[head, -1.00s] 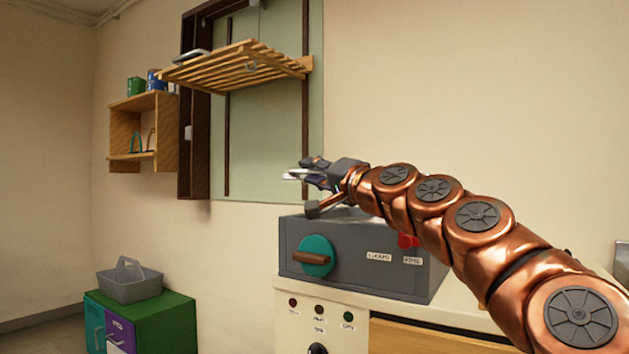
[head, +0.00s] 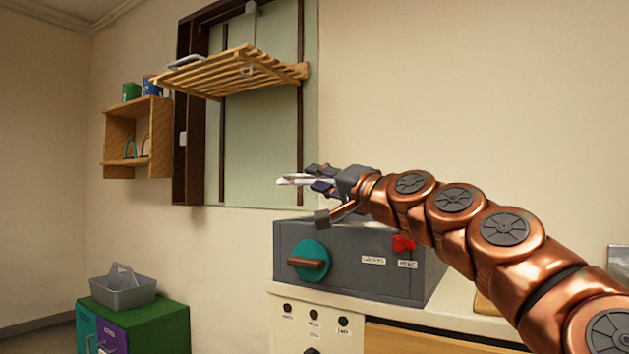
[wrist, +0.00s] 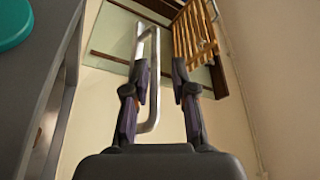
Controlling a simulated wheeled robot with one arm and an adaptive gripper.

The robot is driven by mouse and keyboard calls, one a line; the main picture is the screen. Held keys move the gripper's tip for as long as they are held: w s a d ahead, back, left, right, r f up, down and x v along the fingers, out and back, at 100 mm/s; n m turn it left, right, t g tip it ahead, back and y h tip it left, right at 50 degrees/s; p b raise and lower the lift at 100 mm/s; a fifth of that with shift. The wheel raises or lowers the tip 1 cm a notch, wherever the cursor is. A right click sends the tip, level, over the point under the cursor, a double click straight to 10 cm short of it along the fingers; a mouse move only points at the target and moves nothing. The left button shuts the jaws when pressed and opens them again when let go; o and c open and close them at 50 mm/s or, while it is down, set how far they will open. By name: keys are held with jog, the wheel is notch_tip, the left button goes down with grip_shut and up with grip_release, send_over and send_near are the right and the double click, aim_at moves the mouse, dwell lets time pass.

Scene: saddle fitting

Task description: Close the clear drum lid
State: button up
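My gripper (head: 314,178) is above the grey machine (head: 345,265) with the teal knob (head: 310,261). In the wrist view the two fingers of my gripper (wrist: 161,68) stand apart, so it is open. A silver U-shaped handle (wrist: 152,112) lies by the left finger, with one leg in the gap between the fingers. The handle (head: 291,180) also shows at the fingertips in the head view. I cannot tell whether it touches a finger. The clear lid itself cannot be made out, so its angle is unclear.
A slatted wooden rack (head: 225,72) juts from the wall panel (head: 255,150), above and left of my gripper. A wooden wall shelf (head: 122,127) hangs at left. A grey caddy (head: 122,291) sits on a green-topped cabinet (head: 150,317). The plain wall at right is clear.

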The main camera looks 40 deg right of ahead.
jog(key=shift+s+d+f+b, duration=0.1)
jog(key=shift+s+f+b, duration=0.15)
jog(key=shift+s, duration=0.6)
jog(key=shift+s+d+f+b, duration=0.1)
jog(key=shift+s+f+b, duration=0.15)
jog(key=shift+s, duration=0.55)
jog(key=shift+s+f+b, duration=0.2)
jog(key=shift+s+b, duration=0.05)
jog(key=shift+s, duration=0.6)
jog(key=shift+c, duration=0.3)
